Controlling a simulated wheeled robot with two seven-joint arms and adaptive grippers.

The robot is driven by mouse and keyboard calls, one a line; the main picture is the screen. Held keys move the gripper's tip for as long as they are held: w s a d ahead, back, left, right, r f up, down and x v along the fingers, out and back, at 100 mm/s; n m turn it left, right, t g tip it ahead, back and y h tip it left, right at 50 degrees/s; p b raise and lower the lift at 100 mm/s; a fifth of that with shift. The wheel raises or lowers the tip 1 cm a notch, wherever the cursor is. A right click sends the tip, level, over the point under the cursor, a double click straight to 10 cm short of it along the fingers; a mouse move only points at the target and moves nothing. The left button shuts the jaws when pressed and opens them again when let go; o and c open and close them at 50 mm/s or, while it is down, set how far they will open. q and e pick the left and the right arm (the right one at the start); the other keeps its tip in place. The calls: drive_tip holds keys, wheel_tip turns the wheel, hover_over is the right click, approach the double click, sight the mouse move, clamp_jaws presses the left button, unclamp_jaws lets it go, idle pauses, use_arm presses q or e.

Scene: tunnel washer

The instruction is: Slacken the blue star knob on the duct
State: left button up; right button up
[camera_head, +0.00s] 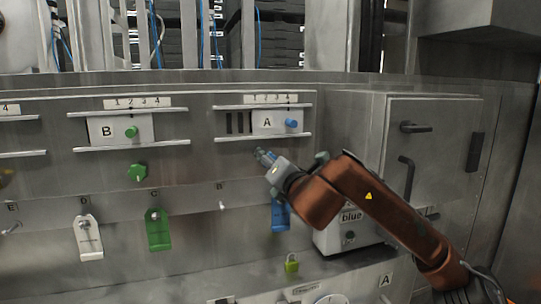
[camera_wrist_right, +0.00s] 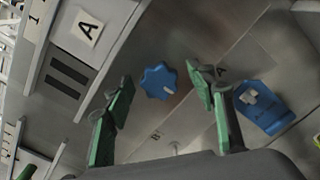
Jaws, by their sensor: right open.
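The blue star knob (camera_wrist_right: 158,81) sits on the grey metal duct face (camera_wrist_right: 205,40) in the right wrist view, with a pale mark on it. My right gripper (camera_wrist_right: 160,90) is open, with its green-padded fingers on either side of the knob in the picture. I see no clear contact, and the depth gap is hard to tell. In the head view my right gripper (camera_head: 266,157) is at the panel below slide plate A (camera_head: 266,122), and the knob is hidden behind it. My left gripper is not in view.
Plate A has a small blue knob (camera_head: 291,123). A green star knob (camera_head: 137,173) sits below plate B (camera_head: 105,130). A blue tag (camera_wrist_right: 262,108) hangs close to the right gripper. Green (camera_head: 158,232) and white (camera_head: 88,240) tags hang left. A grey cabinet (camera_head: 440,150) stands right.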

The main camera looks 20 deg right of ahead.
drive_tip(key=shift+w, duration=0.3)
drive_tip(key=shift+c, duration=0.7)
